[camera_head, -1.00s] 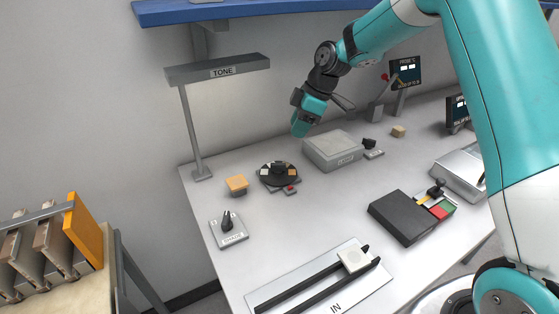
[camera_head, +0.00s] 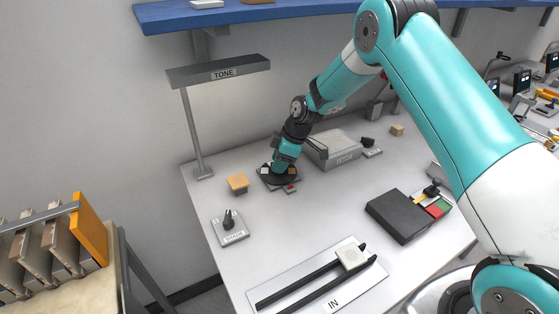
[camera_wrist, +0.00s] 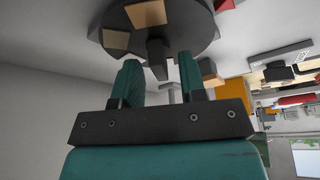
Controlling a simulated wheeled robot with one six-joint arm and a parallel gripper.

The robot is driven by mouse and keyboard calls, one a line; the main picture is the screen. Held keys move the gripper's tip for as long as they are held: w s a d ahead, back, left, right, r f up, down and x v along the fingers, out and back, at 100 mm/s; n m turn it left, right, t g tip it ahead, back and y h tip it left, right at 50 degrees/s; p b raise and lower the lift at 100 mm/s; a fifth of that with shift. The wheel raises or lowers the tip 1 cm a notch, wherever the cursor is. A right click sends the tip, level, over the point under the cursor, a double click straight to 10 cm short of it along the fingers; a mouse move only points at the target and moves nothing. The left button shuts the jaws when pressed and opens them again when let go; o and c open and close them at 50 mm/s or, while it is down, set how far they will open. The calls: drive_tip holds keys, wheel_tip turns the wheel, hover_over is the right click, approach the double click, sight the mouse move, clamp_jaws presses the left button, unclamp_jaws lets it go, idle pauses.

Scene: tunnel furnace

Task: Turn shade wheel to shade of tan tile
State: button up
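The shade wheel (camera_head: 268,180) is a dark round disc with coloured patches around it, lying on the table. Its underside-up view fills the top of the wrist view (camera_wrist: 185,40), with tan patches and a dark central knob (camera_wrist: 157,50). My gripper (camera_head: 280,169) is pointed down over the wheel and hides part of it. In the wrist view my gripper (camera_wrist: 159,64) is open, with one finger on each side of the knob and gaps visible. A tan tile (camera_head: 238,182) lies on the table just left of the wheel, near a lamp marked TONE (camera_head: 222,73).
A grey box (camera_head: 335,146) stands close behind and right of the wheel. A small panel with a dark knob (camera_head: 229,222) is at front left. A pale tile (camera_head: 351,256) sits on the IN rails (camera_head: 315,283). A black box (camera_head: 398,216) lies at right.

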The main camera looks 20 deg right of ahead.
clamp_jaws()
drive_tip(key=shift+m+b, duration=0.3)
drive_tip(key=shift+m, duration=0.1)
drive_tip(key=m+t+b, duration=0.1)
drive_tip(key=m, duration=0.1)
drive_tip(key=m+t+h+b, duration=0.1)
drive_tip(key=m, duration=0.1)
drive_tip(key=shift+s+m, duration=0.1)
drive_tip(key=shift+m, duration=0.3)
drive_tip(key=m+h+b, duration=0.1)
drive_tip(key=m, duration=0.2)
drive_tip(key=m+t+h, duration=0.1)
drive_tip(key=m, duration=0.1)
drive_tip(key=shift+a+m+b, duration=0.1)
drive_tip(key=shift+m+b, duration=0.3)
drive_tip(key=shift+r+m, duration=0.1)
drive_tip(key=shift+m, duration=0.2)
unclamp_jaws()
